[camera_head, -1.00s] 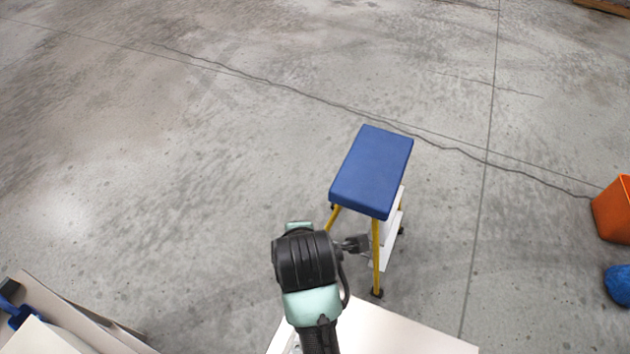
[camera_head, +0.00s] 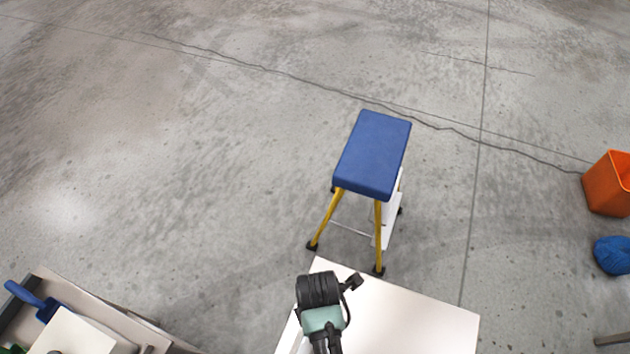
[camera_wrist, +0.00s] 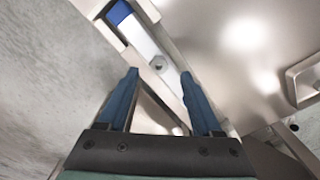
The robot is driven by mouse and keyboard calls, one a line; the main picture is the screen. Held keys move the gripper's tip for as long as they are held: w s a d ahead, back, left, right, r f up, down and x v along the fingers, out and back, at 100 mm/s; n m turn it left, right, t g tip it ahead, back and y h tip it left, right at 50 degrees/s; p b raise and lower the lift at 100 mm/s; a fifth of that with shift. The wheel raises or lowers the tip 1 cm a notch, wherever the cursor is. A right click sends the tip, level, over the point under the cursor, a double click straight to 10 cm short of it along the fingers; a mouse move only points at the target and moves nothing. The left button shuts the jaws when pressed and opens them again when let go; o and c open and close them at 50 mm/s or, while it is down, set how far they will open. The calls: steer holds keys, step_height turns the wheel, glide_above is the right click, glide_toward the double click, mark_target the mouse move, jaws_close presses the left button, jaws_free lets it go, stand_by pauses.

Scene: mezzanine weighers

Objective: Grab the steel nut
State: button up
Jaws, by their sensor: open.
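A small dark-grey piece that looks like the steel nut (camera_wrist: 158,62) lies on a pale strip in the wrist view, beside a blue patch. It is too small to see its shape well. My gripper (camera_wrist: 158,74) is open, with its two blue fingers spread to either side of the nut in the picture. Nothing is held between them. The nut appears beyond the fingertips, and I cannot tell how far. In the head view my arm is over a pale tabletop (camera_head: 420,325), and no nut can be made out there.
A stool with a blue seat (camera_head: 373,155) and yellow legs stands beyond the tabletop. An orange bin (camera_head: 606,185) and a blue ball-like thing (camera_head: 612,256) are at right. A blue-handled tool (camera_head: 38,301) lies in a tray at lower left. The floor between is clear.

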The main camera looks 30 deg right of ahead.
steer(key=shift+w+f+p, duration=0.1)
steer(key=shift+f+p, duration=0.2)
steer(key=shift+f, duration=2)
jaws_close()
